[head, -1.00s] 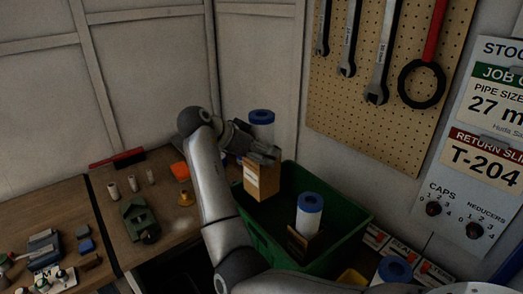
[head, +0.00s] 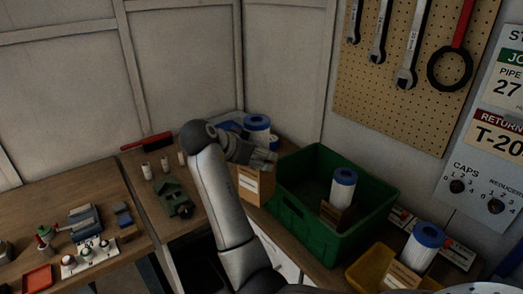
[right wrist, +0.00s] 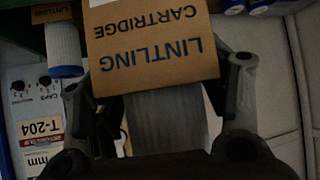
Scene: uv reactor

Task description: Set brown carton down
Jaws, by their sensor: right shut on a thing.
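The brown carton (head: 256,185) hangs at my right gripper (head: 264,156), just left of the green bin in the head view. The carton looks upright. Whether its base touches the worktop is unclear. My left gripper is out of view.
The green bin (head: 292,218) holds another blue-capped cartridge (head: 343,187) in a carton. A yellow tray (head: 368,279) with a further cartridge (head: 423,247) sits at right front. A green device (head: 173,196) and a red-handled brush (head: 147,144) lie left of my arm.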

